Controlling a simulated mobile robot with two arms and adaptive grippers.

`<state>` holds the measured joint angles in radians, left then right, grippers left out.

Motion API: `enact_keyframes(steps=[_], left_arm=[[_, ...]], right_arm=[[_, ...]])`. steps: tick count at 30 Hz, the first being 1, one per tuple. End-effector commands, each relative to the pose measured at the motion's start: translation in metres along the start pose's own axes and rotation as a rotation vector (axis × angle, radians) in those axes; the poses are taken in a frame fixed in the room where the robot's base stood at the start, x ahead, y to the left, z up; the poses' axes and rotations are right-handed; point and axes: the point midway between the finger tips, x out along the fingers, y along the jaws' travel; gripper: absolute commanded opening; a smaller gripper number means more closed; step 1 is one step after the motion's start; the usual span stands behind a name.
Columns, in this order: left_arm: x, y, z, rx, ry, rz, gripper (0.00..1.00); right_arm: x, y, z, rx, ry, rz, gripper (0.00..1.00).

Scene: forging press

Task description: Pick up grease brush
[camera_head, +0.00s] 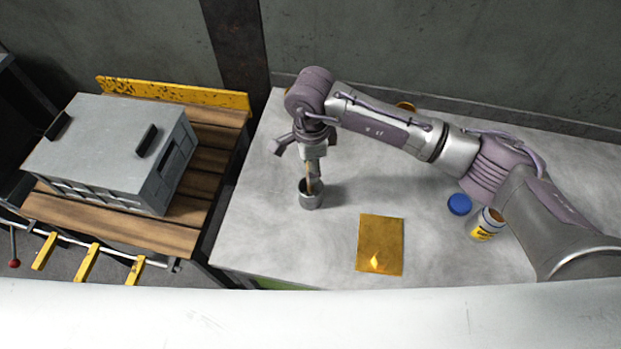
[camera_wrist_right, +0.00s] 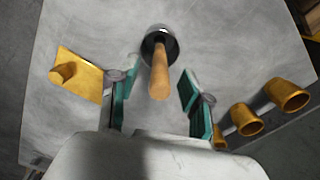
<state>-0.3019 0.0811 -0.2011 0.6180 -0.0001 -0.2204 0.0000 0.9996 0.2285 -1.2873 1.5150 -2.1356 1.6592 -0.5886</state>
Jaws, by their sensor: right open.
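The grease brush (camera_wrist_right: 159,76) has a wooden handle and stands in a small metal cup (camera_wrist_right: 161,34) in the right wrist view. In the head view the handle (camera_head: 312,186) rises from the cup (camera_head: 310,201) on the table; the bristles are hidden inside. My right gripper (camera_head: 312,168) is just above the cup. In the right wrist view its two green-padded fingers (camera_wrist_right: 157,88) are apart, with the handle between them and a gap on each side. My left gripper is not in view.
A yellow sheet (camera_head: 380,243) lies right of the cup on the grey table (camera_head: 265,220). A blue lid (camera_head: 459,204) and a white bottle (camera_head: 487,223) are further right. Several yellow cups (camera_wrist_right: 288,94) stand along the edge. A grey box (camera_head: 110,150) sits on the wooden pallet at left.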

Motion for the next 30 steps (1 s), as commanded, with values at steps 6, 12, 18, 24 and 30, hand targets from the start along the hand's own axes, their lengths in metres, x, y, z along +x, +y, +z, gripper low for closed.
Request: enact_keyframes(steps=[6, 12, 18, 24, 30], left_arm=[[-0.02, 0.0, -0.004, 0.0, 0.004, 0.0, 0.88], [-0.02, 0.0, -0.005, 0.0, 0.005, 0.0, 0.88], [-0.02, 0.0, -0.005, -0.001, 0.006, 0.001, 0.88], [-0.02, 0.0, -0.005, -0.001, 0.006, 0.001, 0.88], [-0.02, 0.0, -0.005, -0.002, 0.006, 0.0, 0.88]], right_arm=[[0.029, 0.002, 0.003, 0.001, -0.001, 0.004, 0.49], [0.037, 0.001, 0.003, 0.0, -0.001, 0.0, 0.49], [0.037, 0.001, 0.003, 0.0, -0.001, 0.001, 0.35], [0.037, 0.001, 0.002, 0.0, -0.001, 0.001, 0.02], [0.037, 0.001, 0.002, 0.001, -0.001, 0.001, 0.0]])
